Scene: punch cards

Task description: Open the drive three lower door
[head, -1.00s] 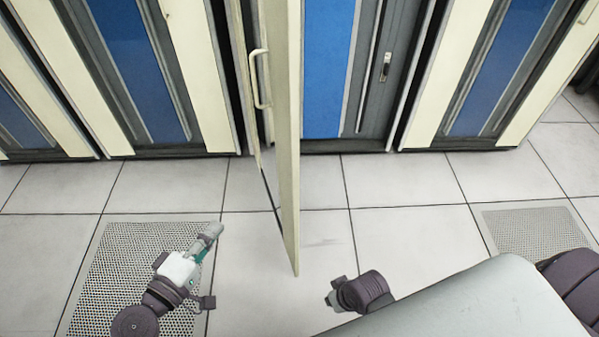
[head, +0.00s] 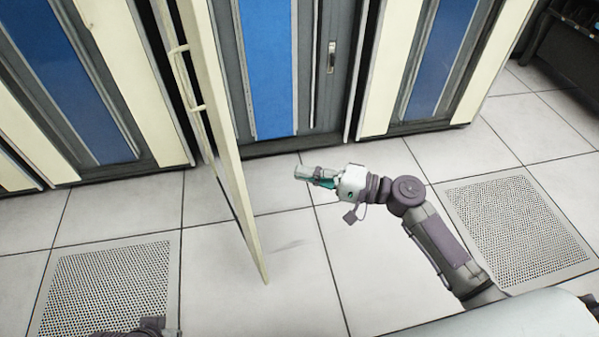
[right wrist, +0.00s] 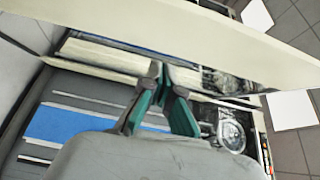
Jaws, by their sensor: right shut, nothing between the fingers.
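A tall cream door (head: 221,130) stands swung open, sticking out from the cabinet toward me. Its cream handle (head: 186,80) is on the left face. Behind and to its right is a cabinet front with a blue panel (head: 268,70) and a small silver latch (head: 331,57). My right gripper (head: 297,172) is shut and empty, right of the open door and apart from it in the head view. In the right wrist view its fingers (right wrist: 161,72) are together below a cream panel (right wrist: 190,30).
More cabinets with blue panels (head: 440,60) stand left and right. Perforated floor tiles (head: 105,285) lie at the lower left and at the right (head: 515,225). The tiled floor (head: 290,260) between the door and my right arm is clear.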

